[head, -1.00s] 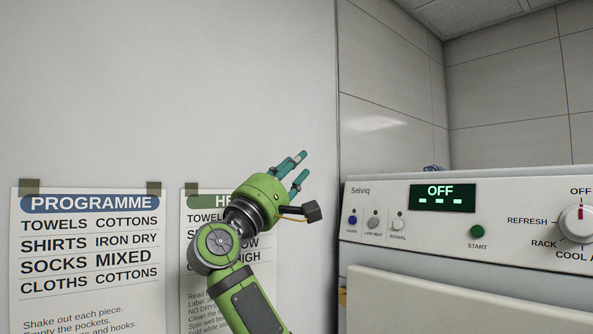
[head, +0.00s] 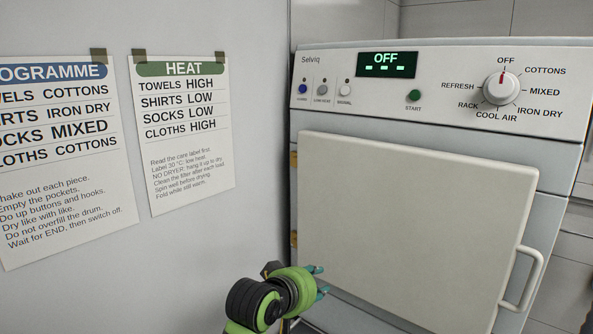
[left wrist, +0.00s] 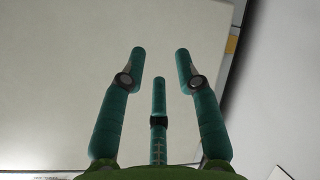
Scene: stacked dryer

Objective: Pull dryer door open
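The dryer door (head: 410,215) is a pale square panel on the front of the dryer and looks shut. Its white bar handle (head: 530,280) is at the lower right edge. Brass-coloured hinges (head: 294,159) show at its left edge. My left gripper (head: 321,281) is low in the head view, before the door's lower left part and well left of the handle. In the left wrist view its three teal fingers (left wrist: 159,62) are spread and empty, with the pale door (left wrist: 60,60) behind them. My right gripper is in neither view.
The dryer's control panel (head: 440,90) is above the door, with a dial (head: 501,87) and a display (head: 386,65) reading OFF. A wall with two posters (head: 182,130) stands close on the left. Free room shows in front of the door toward the handle.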

